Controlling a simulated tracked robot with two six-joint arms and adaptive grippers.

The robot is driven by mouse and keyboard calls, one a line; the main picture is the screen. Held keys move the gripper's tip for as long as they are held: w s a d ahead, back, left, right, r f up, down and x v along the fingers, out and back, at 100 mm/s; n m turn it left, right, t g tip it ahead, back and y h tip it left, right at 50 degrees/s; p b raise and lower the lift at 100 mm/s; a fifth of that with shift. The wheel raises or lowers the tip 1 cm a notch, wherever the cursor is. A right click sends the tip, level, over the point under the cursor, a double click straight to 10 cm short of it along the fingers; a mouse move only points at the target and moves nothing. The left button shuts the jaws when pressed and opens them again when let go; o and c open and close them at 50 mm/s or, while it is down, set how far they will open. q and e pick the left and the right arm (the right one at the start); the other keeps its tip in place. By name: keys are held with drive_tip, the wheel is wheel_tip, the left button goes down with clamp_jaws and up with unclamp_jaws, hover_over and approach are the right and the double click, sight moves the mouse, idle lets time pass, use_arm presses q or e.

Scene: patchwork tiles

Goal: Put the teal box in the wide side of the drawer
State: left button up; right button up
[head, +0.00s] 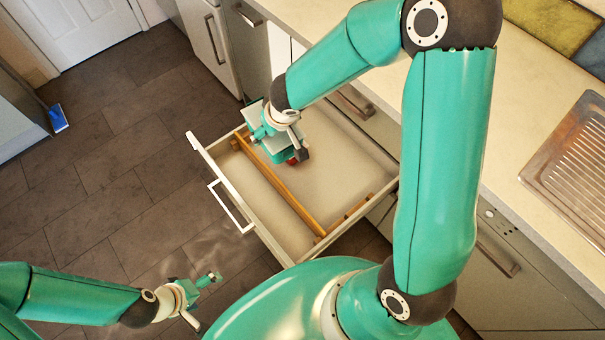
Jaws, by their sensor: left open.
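The open drawer (345,165) is white, with a long wooden divider (280,188). Its wide side is nearer the cabinets, its narrow side nearer the handle. My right gripper (289,150) is over the drawer's far-left part, at the divider's far end and partly over the wide side. Teal surfaces show under its wrist, with a small red and dark patch beside them. I cannot tell the teal box from the gripper's own teal parts, nor whether the fingers are shut. My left gripper (205,299) is open and empty over the floor, left of the drawer.
A short wooden piece (350,213) lies at the drawer's near right end. The counter (340,22) and a metal sink (575,160) are at the right. The tiled floor (120,180) at the left is clear apart from a small blue object (58,118) by the far cabinet.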

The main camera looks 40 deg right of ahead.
drive_tip(key=s+d+f+b, duration=0.2)
drive_tip(key=d+f+b, duration=0.75)
drive_tip(key=b, duration=0.45)
drive_tip(key=n+b, duration=0.1)
drive_tip(key=b, duration=1.3)
hover_over(324, 186)
drive_tip(key=s, duration=0.2)
wheel_tip(324, 186, down, 6)
drive_tip(key=r, duration=0.1)
drive_tip(key=f+b, duration=0.1)
drive_tip(key=f, duration=0.4)
drive_tip(key=f+b, duration=0.2)
drive_tip(key=f, duration=0.3)
drive_tip(key=f+b, duration=0.1)
drive_tip(key=f, duration=0.4)
drive_tip(key=shift+w+f+b, duration=0.25)
drive_tip(key=shift+f+b, duration=0.1)
drive_tip(key=shift+f, duration=0.05)
wheel_tip(324, 186, down, 4)
drive_tip(key=shift+f+b, duration=0.15)
drive_tip(key=shift+b, duration=0.75)
drive_tip(key=o, duration=0.8)
drive_tip(key=shift+o, duration=0.2)
